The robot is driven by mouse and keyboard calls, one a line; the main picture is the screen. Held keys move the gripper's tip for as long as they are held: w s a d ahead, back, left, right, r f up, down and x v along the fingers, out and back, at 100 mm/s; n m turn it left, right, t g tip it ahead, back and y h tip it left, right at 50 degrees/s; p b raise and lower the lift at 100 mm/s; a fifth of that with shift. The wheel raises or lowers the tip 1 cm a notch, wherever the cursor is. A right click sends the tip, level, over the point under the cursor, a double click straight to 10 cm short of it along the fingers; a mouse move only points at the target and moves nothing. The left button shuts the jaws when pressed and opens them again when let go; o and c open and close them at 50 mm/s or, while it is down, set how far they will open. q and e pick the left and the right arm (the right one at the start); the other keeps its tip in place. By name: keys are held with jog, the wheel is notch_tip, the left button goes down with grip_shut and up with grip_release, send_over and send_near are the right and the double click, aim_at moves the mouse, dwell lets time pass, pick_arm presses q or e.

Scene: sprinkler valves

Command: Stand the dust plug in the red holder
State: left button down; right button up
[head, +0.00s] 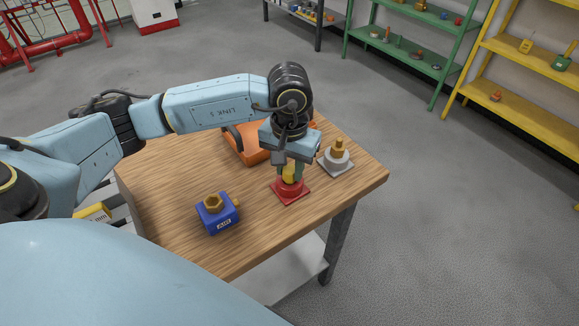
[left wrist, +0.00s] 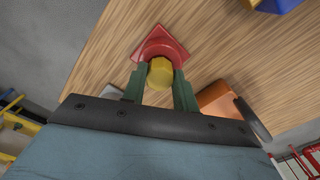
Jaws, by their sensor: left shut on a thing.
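The yellow dust plug (head: 289,171) is between the green fingers of my left gripper (head: 290,171), which is shut on it. The red holder (head: 291,190), a square base with a raised round collar, is on the wooden table directly beneath. The plug looks upright, its lower end at the holder's collar; I cannot tell how deep it sits. In the left wrist view, the plug (left wrist: 160,73) lies between the gripper's fingertips (left wrist: 159,84) and overlaps the red holder (left wrist: 161,44), hiding its opening. My right gripper is not in view.
A grey holder with a brass-coloured piece (head: 337,158) stands close to the right. A blue block marked AIR (head: 217,214) is at the front left. An orange object (head: 248,145) lies behind the gripper. The table's (head: 235,257) front edge area is clear.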

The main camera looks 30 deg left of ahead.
aim_at(290, 169)
pick_arm(q)
jog(key=shift+b, duration=0.3)
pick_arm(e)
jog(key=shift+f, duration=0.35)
pick_arm(q)
jog(key=c, duration=1)
grip_release()
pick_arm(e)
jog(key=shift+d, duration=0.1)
pick_arm(q)
notch_tip(290, 169, up, 3)
jog(key=shift+w, duration=0.1)
notch_tip(290, 169, up, 4)
jog(key=shift+r, duration=0.1)
notch_tip(290, 169, up, 6)
jog(key=shift+r+p, duration=0.15)
jog(key=shift+p, duration=0.3)
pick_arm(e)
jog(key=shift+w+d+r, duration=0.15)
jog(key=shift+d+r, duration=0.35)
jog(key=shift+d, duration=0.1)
